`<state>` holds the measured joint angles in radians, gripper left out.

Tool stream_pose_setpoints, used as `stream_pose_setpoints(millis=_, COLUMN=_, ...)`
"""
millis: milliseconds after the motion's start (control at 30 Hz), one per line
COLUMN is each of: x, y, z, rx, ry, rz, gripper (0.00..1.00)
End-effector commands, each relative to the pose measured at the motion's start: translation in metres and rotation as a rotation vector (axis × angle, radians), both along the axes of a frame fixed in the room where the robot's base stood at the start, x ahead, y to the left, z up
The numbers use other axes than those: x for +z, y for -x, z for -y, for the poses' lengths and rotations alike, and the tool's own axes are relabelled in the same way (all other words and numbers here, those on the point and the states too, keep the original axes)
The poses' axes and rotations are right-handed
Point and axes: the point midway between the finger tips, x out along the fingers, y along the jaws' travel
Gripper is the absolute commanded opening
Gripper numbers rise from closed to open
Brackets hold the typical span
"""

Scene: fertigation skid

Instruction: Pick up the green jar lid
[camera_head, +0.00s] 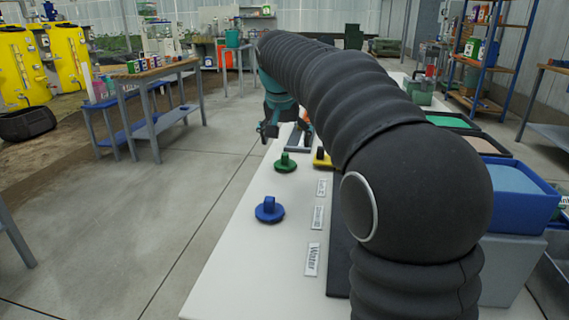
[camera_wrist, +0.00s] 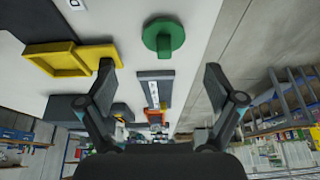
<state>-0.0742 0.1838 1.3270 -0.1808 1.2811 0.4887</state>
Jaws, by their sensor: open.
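The green jar lid (camera_head: 285,163) lies on the white table, a round disc with a raised grip on top. In the wrist view the green lid (camera_wrist: 163,37) shows at the top middle, beyond the fingertips and roughly between their lines. My gripper (camera_wrist: 159,68) is open, with nothing between its fingers. In the head view my gripper (camera_head: 269,131) is partly hidden by my arm, near the table's left edge and farther off than the green lid. The two look apart.
A blue lid (camera_head: 269,210) lies nearer on the white table (camera_head: 237,262). A yellow piece (camera_head: 322,158) sits right of the green lid, and a yellow tray (camera_wrist: 55,61) shows in the wrist view. Labels (camera_head: 313,259) and blue bins (camera_head: 519,193) are at right. Open floor lies left.

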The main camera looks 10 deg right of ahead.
Motion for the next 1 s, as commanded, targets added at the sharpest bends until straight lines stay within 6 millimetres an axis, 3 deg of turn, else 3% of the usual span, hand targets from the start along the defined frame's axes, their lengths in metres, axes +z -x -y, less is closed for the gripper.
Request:
stream_pose_setpoints(millis=267, x=-0.019, y=-0.007, z=0.002, rx=0.001, ry=0.000, rz=-0.001, gripper=0.92)
stream_pose_setpoints(millis=600, x=-0.057, y=-0.025, z=0.004, rx=0.000, ry=0.000, rz=-0.001, gripper=0.92)
stream_pose_setpoints(millis=933, x=-0.063, y=-0.027, z=0.005, rx=0.000, ry=0.000, rz=0.000, gripper=0.92)
stream_pose_setpoints(millis=1000, x=-0.063, y=-0.027, z=0.005, rx=0.000, ry=0.000, rz=0.000, gripper=0.74)
